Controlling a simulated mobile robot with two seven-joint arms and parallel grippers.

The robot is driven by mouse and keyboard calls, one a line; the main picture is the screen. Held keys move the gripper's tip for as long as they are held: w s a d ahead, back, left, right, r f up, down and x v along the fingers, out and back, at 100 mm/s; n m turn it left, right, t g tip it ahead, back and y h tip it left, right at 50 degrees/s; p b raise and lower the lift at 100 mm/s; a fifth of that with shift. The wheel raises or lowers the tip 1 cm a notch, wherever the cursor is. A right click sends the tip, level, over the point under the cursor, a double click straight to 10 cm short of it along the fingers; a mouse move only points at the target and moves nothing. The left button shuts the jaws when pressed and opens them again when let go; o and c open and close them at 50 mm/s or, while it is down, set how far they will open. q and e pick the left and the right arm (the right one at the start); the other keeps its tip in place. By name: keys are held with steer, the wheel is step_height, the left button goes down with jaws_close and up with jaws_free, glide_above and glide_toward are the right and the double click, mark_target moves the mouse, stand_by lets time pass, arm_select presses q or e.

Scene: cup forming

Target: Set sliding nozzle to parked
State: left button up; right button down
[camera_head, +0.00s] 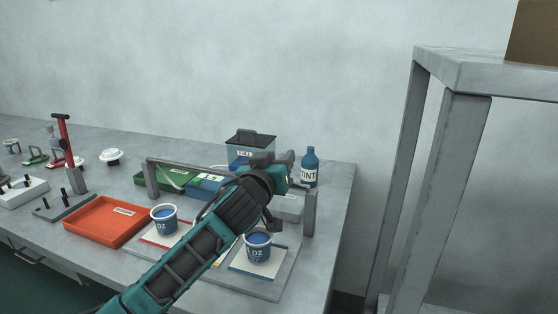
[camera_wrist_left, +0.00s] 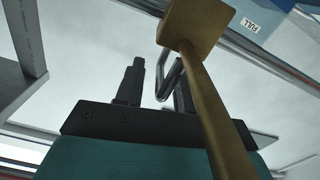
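My left gripper (camera_head: 284,168) is over the gantry-like frame on the table, in front of its rail. In the left wrist view the two dark fingers (camera_wrist_left: 158,64) stand apart. A bent dark metal loop (camera_wrist_left: 164,84) shows between them, close to the right finger; I cannot tell whether it touches. A brass block with a long brass tube (camera_wrist_left: 205,90), apparently the sliding nozzle, passes in front of the right finger and partly hides it. In the head view my arm and gripper hide the nozzle and the rail's middle. My right gripper is not in view.
Two blue paint cups (camera_head: 258,248) (camera_head: 164,219) stand on the board under the frame. The frame's right post (camera_head: 310,214) is near my gripper. A TINT bottle (camera_head: 310,168), a lidded container (camera_head: 250,146) and a green tray (camera_head: 160,178) are behind. An orange tray (camera_head: 100,222) is left.

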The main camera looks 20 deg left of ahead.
arm_select(q)
steer(key=shift+w, duration=0.3)
steer(key=shift+c, duration=0.3)
jaws_close()
